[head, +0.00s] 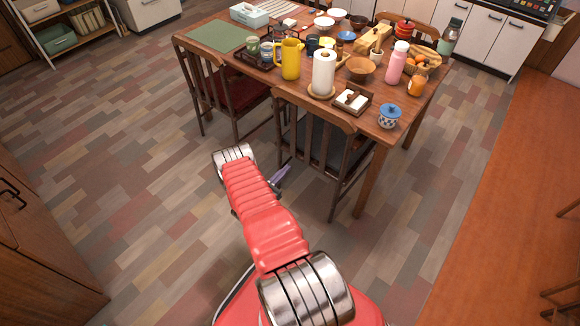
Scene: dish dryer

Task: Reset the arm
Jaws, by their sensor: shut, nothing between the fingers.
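My red arm reaches forward from the bottom of the head view, low over the plank floor, with its silver elbow toward the table. My gripper (281,177) shows only in part as a small greyish-purple piece beside the forearm, in front of a dark chair. It is shut and I see nothing held in it. The rest of the wrist is hidden behind the red link.
A crowded wooden table (385,133) stands ahead, with a yellow pitcher (290,59), a paper towel roll (323,72) and a pink bottle (396,63). A wooden cabinet (40,245) is at left. The floor (130,150) between is clear.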

